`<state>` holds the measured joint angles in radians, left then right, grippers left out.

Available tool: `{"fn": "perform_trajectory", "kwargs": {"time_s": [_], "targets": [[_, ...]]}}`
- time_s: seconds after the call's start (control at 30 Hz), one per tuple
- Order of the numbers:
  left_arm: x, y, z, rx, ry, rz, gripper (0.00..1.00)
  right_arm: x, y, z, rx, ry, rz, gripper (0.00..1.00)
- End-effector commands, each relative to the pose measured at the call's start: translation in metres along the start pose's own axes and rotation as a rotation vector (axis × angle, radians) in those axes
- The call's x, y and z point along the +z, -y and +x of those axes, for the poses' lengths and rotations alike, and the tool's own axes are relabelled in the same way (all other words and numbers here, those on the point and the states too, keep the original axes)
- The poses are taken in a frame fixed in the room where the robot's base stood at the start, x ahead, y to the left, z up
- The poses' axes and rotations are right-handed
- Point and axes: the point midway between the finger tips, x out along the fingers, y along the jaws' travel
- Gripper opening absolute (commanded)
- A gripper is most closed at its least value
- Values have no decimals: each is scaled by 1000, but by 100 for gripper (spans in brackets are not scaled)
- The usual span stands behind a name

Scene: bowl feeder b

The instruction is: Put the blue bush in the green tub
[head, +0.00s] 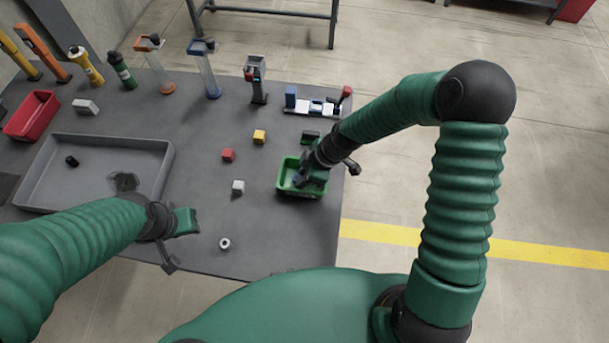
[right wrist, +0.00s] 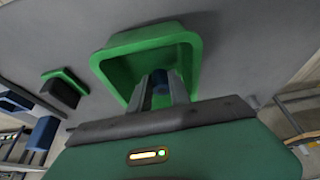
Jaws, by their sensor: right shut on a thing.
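The green tub (head: 286,189) stands near the right edge of the dark table. It also shows in the right wrist view (right wrist: 190,58), open side toward the camera. My right gripper (head: 303,179) reaches down into the tub. In the right wrist view its two fingers (right wrist: 162,88) are closed on the blue bush (right wrist: 160,80), inside the tub's outline. The bush is mostly hidden by the fingers, and I cannot tell whether it touches the tub floor. My left gripper (head: 186,221) hangs over the table's front left, away from the tub. Its fingers are unclear.
A large grey tray (head: 95,141) lies at left, near a red bin (head: 33,114). A red block (head: 228,156), yellow block (head: 259,137), white block (head: 238,187) and metal ring (head: 224,244) lie mid-table. Stands and bottles line the back. A white fixture (head: 317,107) stands behind the tub.

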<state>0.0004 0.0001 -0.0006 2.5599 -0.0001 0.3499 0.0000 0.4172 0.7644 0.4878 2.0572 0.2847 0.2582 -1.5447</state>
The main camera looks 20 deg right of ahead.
Motion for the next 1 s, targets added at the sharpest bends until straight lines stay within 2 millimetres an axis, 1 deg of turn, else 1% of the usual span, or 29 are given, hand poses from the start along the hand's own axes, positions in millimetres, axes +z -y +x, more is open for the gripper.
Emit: {"fn": "perform_trajectory", "kwargs": {"time_s": [0.17, 0.2, 0.33, 0.63, 0.8, 0.93, 1.0], "targets": [[1, 0, 4, 0, 0, 0, 36, 10, -4, 2, -2, -8, 7, 0], [1, 0, 3, 0, 0, 0, 36, 10, -4, 1, -3, -9, 8, 27], [1, 0, 2, 0, 0, 1, 36, 11, -5, 0, -2, -10, 8, 44], [0, 0, 2, 0, 0, 1, 36, 3, -2, 2, 2, -1, 4, 45], [0, 0, 2, 0, 0, 0, 36, 5, -3, 1, 0, -3, 5, 45], [0, 0, 0, 0, 0, 0, 36, 6, -4, -9, 3, -6, 7, 45], [0, 0, -1, 0, 0, 1, 36, 8, -6, -22, 4, -7, 8, 45]]}}
